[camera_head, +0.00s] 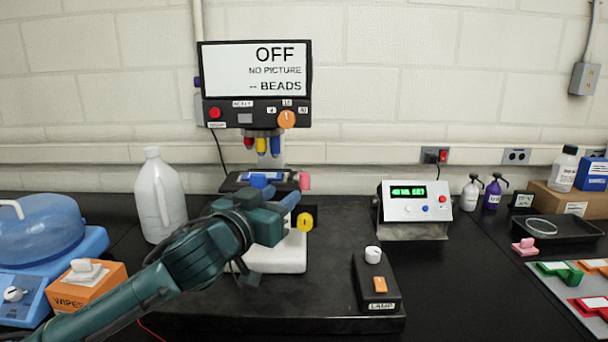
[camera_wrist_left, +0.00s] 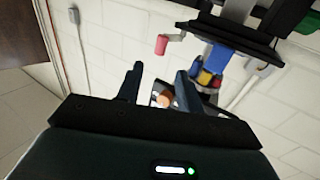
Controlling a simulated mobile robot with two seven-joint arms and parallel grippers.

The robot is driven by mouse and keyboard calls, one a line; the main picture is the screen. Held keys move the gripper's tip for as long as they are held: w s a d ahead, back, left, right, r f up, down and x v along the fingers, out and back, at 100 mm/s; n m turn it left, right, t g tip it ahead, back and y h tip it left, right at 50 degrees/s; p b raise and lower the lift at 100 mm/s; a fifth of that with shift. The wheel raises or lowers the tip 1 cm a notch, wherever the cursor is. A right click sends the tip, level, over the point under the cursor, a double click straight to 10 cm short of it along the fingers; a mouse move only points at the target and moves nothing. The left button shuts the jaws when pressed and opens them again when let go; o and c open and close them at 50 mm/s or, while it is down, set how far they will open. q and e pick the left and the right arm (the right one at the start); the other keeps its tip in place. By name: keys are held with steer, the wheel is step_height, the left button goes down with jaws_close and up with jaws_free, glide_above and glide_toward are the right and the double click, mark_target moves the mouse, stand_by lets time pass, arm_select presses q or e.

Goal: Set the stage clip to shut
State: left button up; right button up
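The microscope's dark stage (camera_head: 230,186) stands under the objectives, and it also shows in the left wrist view (camera_wrist_left: 240,37). A pink handle (camera_head: 304,181) sticks out at the stage's right end; in the left wrist view the handle (camera_wrist_left: 161,45) sits on a short grey arm. It looks like the stage clip's handle; whether the clip is shut cannot be told. A blue piece (camera_head: 262,179) is on the stage. My left gripper (camera_head: 279,192) is in front of the stage, below and left of the handle. Its fingers (camera_wrist_left: 159,86) are apart with nothing gripped. My right gripper is out of view.
The microscope screen (camera_head: 255,69) reads OFF, above red, yellow and blue objectives (camera_head: 262,146). A yellow knob (camera_head: 305,222) is right of my gripper. A lamp box (camera_head: 376,285) stands front right on the base. A white jug (camera_head: 158,197) is left; a meter (camera_head: 415,208) is right.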

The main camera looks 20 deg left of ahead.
mark_target(302, 179)
arm_select(q)
steer(key=w, duration=0.3)
steer(key=w+d+p, duration=0.1)
steer(key=w, duration=0.3)
steer(key=w+p, duration=0.1)
steer(key=w, duration=0.2)
steer(key=shift+w+d, duration=0.2)
steer(key=shift+d, duration=0.2)
steer(key=shift+c, duration=0.3)
jaws_close()
